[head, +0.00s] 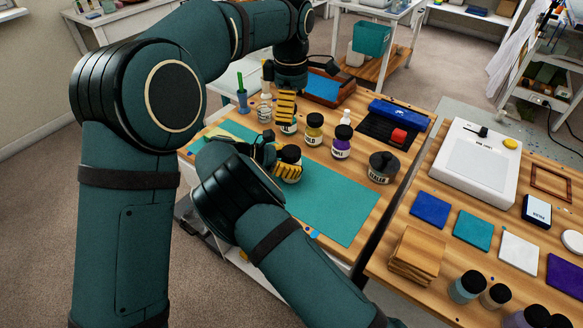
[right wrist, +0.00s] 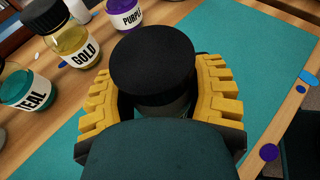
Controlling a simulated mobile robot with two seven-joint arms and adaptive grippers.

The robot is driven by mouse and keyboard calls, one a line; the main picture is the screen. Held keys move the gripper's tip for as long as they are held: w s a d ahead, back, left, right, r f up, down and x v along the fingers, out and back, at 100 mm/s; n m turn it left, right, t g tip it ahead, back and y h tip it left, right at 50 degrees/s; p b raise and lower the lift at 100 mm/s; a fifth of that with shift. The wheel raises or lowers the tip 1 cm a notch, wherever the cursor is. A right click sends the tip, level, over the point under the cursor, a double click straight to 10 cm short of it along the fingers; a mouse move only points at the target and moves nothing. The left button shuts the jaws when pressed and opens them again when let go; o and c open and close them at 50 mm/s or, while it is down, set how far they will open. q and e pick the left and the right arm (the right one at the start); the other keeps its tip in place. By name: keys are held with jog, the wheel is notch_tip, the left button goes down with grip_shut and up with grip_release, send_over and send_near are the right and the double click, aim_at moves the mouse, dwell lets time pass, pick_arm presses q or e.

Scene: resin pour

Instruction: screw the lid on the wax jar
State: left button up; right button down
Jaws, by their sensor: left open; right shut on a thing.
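A jar with a wide black lid (right wrist: 152,62) stands between the yellow fingers of my right gripper (right wrist: 160,98). Its label is hidden; I take it for the wax jar (head: 291,152), since no other jar in view reads wax. The lid rests on top of the jar and looks level. I cannot tell how tight it is. My right gripper (head: 286,171) is shut around the jar body, over the teal mat. My left gripper (head: 286,107) is open, fingers pointing down, behind the held jar and over the teal jar (right wrist: 28,90), apart from the lid.
The gold jar (head: 314,129) and purple jar (head: 341,141) stand close behind the held jar. A dark-lidded sealer jar (head: 381,168) stands to the right. A cup with pens (head: 242,100) is at the left edge. The teal mat (head: 335,210) is clear at front right.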

pick_arm(q)
notch_tip(320, 180, up, 4)
jog(key=shift+f, duration=0.25)
pick_arm(e)
jog(key=shift+c, duration=0.7)
grip_release()
jog(key=v, duration=1.2)
